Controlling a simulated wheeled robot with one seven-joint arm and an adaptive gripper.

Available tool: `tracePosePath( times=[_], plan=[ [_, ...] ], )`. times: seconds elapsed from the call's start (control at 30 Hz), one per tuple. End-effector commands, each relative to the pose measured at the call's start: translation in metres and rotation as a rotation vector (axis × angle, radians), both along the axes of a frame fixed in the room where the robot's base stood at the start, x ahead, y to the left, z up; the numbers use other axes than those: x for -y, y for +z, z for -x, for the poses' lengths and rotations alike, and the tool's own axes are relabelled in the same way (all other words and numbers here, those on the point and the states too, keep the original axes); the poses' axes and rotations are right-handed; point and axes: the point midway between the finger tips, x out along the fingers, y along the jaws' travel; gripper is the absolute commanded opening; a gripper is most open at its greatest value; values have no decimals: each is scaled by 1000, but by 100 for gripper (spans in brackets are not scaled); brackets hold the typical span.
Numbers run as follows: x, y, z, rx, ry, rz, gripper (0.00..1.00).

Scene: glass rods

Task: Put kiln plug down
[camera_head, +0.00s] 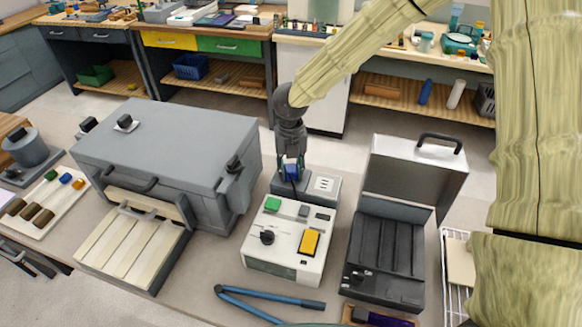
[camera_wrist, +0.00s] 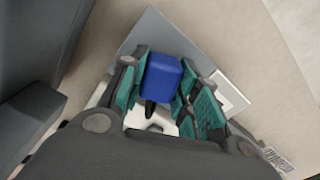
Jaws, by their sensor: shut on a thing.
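The kiln plug is a blue block (camera_wrist: 161,80) held between the teal pads of my gripper (camera_wrist: 160,92) in the wrist view. In the head view the blue plug (camera_head: 291,171) shows at the lower end of my arm, between the fingers of my gripper (camera_head: 291,168). It is over or at a grey box (camera_head: 322,189) with a white socket plate, behind the white control box. A dark cord or prong shows under the plug in the wrist view. I cannot tell whether the plug touches the box.
The grey kiln (camera_head: 165,150) stands left, its slatted tray (camera_head: 130,245) in front. The white control box (camera_head: 287,240) has green and yellow switches. An open grey case (camera_head: 385,255) stands right. Blue tongs (camera_head: 265,303) lie at the front edge.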

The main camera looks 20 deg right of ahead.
Motion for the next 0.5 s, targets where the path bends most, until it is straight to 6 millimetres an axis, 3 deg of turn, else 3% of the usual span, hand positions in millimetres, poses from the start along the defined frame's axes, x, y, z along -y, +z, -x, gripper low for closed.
tracePosePath(
  times=[0.13, 0.17, 0.23, 0.5],
  plan=[
    [0, -3, 0, 0, 0, 0, 0],
    [0, -3, 0, 0, 0, 0, 37],
    [0, -3, 0, 0, 0, 0, 50],
    [0, -2, 0, 0, 0, 0, 53]
  ],
)
